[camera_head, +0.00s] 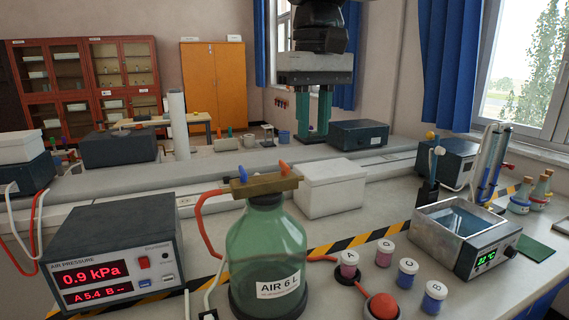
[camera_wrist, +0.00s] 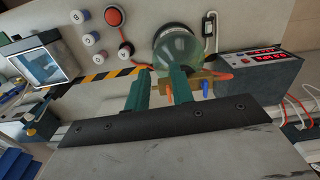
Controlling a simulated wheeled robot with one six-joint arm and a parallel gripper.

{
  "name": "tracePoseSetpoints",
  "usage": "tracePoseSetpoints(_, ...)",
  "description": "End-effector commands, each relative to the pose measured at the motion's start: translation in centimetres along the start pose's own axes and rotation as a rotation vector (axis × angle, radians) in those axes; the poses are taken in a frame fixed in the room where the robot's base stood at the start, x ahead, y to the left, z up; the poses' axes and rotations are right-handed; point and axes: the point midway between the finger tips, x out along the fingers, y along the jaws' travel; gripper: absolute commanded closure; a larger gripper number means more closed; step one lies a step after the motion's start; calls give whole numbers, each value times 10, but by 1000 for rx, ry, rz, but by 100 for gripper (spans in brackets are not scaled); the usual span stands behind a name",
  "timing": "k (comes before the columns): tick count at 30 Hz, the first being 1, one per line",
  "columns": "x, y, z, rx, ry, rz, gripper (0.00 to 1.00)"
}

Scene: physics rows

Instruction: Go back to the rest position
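My gripper (camera_head: 313,134) hangs in the upper middle of the head view, pointing down behind the white box. Its two teal fingers are apart, with nothing seen between them. The fingers also show apart in the wrist view (camera_wrist: 160,75). The green glass bottle labelled AIR 6 L (camera_head: 266,245) stands on the front bench, clear of my gripper; in the wrist view the bottle (camera_wrist: 178,45) lies beyond the fingertips. A wooden bar (camera_head: 264,185) with an orange and a blue peg sits on its neck.
The air pressure box (camera_head: 115,250) stands front left, reading 0.9 kPa. A white box (camera_head: 332,188) is behind the bottle. Several lettered jars (camera_head: 407,272) and a red bulb (camera_head: 381,306) are right of it. A water bath (camera_head: 465,222) stands at the right. Hoses cross the bench.

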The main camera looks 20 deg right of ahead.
Motion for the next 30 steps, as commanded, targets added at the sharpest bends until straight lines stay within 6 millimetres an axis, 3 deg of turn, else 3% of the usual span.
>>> tracePoseSetpoints(5,0,0,0,0,0,0,76)
tracePoseSetpoints(6,0,0,0,0,0,0,79)
tracePoseSetpoints(9,0,0,0,0,0,0,100)
tracePoseSetpoints(30,0,0,0,0,0,0,100)
